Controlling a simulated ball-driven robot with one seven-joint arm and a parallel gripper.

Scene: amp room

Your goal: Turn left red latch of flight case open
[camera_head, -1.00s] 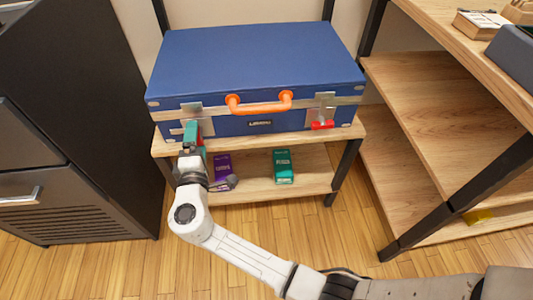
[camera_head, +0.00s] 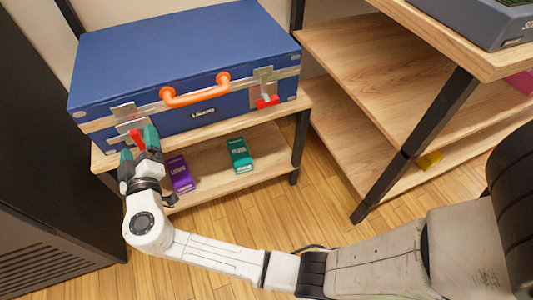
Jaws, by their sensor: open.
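The blue flight case (camera_head: 185,60) stands shut on the upper board of a low wooden stand, with an orange handle (camera_head: 196,92) on its front. The left red latch (camera_head: 137,139) is at the left of the case front, below a metal plate. My gripper (camera_head: 139,144) is at this latch with its green-tipped fingers apart, one on each side of the red piece in the picture. I cannot tell whether the fingers touch it. The right red latch (camera_head: 267,101) sits under its own metal plate and is clear of the gripper.
A purple box (camera_head: 180,174) and a green box (camera_head: 239,155) lie on the stand's lower board (camera_head: 212,157). A dark cabinet (camera_head: 40,170) stands close on the left. A wooden shelf unit (camera_head: 385,80) with black legs stands on the right.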

